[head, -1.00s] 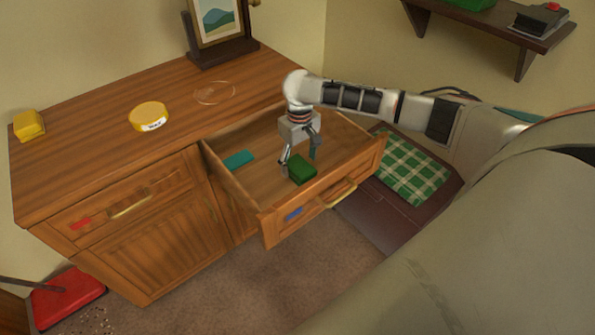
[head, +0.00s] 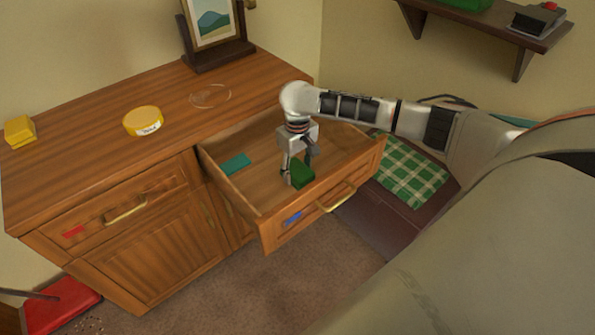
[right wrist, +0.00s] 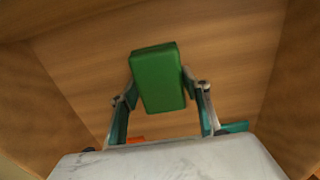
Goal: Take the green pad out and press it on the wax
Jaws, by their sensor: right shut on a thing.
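The green pad (head: 301,173) is inside the open drawer (head: 262,200), near its front. My right gripper (head: 298,170) reaches down into the drawer and is shut on the green pad. In the right wrist view the green pad (right wrist: 158,78) sits between the two fingers (right wrist: 158,90). I cannot tell whether it is clear of the drawer bottom. The wax (head: 143,121) is a round yellow tin with a white label on the cabinet top. A clear round disc (head: 210,95), perhaps its lid, lies behind it to the right. My left gripper is not in view.
A teal flat piece (head: 235,163) lies at the drawer's back left. A yellow block (head: 19,131) and a picture frame (head: 216,30) stand on the cabinet top (head: 90,165). A wall shelf (head: 520,35) is at upper right. A checked green cloth (head: 412,172) lies right of the drawer.

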